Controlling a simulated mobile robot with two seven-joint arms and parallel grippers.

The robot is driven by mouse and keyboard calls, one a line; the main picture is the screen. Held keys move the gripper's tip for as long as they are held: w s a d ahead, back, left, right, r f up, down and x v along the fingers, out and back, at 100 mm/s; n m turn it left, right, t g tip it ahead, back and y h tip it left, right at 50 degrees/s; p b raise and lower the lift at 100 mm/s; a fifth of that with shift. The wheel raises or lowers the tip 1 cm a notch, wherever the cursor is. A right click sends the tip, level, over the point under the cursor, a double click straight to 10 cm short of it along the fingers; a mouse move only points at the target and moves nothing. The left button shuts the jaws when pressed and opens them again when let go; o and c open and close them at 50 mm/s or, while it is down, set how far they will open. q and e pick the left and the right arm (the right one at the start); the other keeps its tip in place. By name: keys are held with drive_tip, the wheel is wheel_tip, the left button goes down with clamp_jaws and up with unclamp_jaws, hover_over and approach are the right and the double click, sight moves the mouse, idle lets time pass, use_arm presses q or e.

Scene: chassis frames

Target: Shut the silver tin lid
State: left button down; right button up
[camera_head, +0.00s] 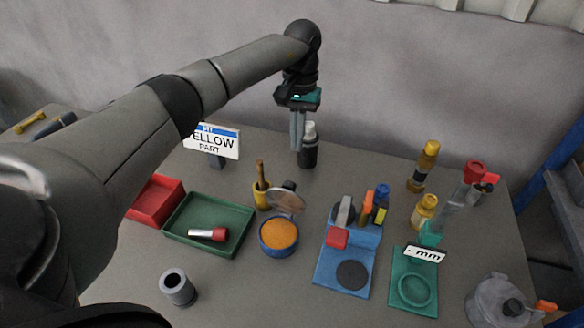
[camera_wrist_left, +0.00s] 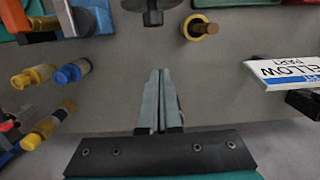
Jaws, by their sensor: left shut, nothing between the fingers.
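The tin (camera_head: 279,247) is a round blue-sided pot filled with orange stuff, near the middle of the table in the head view. Its silver lid (camera_head: 286,201) stands open, tilted up at the back edge, with a dark knob behind it. In the left wrist view, what seems to be the lid's dark knob (camera_wrist_left: 152,18) shows at the top edge; the rest is cut off. My left gripper (camera_head: 297,148) is shut and empty, pointing down above the table behind the tin, apart from the lid. Its closed fingers also show in the wrist view (camera_wrist_left: 158,75). My right gripper is not seen.
A yellow mortar with pestle (camera_head: 261,190) stands just left of the lid. A dark bottle (camera_head: 308,150) is close behind my gripper. A green tray (camera_head: 180,243) lies left of the tin, a blue stand (camera_head: 333,276) right. A sign (camera_head: 212,142) stands at the back left.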

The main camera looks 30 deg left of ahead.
sight(287, 195)
use_arm(q)
drive_tip(key=s+d+f+p, duration=0.1)
drive_tip(key=s+f, duration=0.3)
drive_tip(key=f, duration=0.1)
drive_tip(key=shift+s+p, duration=0.15)
drive_tip(key=shift+p, duration=0.25)
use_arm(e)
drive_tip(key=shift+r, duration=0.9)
use_arm(q)
drive_tip(key=shift+f, duration=0.1)
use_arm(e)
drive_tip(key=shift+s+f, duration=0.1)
